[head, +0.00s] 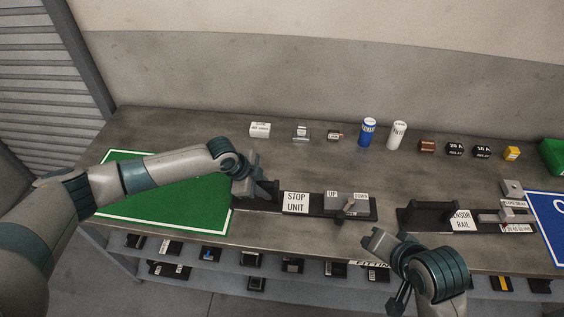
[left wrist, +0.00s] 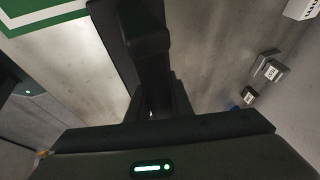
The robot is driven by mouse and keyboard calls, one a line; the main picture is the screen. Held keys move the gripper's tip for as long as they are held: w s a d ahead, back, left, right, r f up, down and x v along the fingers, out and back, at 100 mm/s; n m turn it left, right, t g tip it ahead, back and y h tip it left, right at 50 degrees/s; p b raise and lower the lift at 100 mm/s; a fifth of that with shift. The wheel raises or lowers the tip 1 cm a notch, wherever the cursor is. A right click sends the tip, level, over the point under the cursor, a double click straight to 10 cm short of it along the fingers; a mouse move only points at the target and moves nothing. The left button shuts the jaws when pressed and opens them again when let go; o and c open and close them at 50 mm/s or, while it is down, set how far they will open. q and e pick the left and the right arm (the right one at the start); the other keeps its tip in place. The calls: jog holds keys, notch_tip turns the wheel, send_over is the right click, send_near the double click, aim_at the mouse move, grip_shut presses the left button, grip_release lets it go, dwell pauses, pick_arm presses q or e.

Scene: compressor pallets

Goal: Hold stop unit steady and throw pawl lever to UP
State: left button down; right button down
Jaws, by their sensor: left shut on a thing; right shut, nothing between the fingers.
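The stop unit (head: 296,202) is a long black base with a white STOP UNIT label, lying on the bench. Its pawl lever (head: 349,206) is a small grey piece at the right end, between the UP and DOWN labels; which way it is thrown is too small to tell. My left gripper (head: 256,186) is shut on the black handle at the unit's left end. In the left wrist view the handle (left wrist: 150,50) runs between the fingers. My right gripper (head: 376,240) is shut and empty, in front of and slightly right of the lever, apart from it.
The sensor rail (head: 432,217) lies to the right, close to my right gripper. A green mat (head: 165,205) is under my left arm, and a blue mat (head: 550,218) is at the right edge. Small parts, a blue can (head: 368,132) and a white can (head: 397,135) line the back. A lower shelf holds several parts.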

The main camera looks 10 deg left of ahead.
pick_arm(q)
jog(key=shift+s+a+f, duration=0.1)
jog(key=shift+a+f, duration=0.15)
jog(key=c, duration=1.7)
grip_release()
jog(key=shift+o, duration=0.9)
jog(key=shift+f, duration=0.1)
jog(key=v, duration=1.2)
jog(key=shift+w+r, duration=0.2)
jog(key=shift+r, duration=0.15)
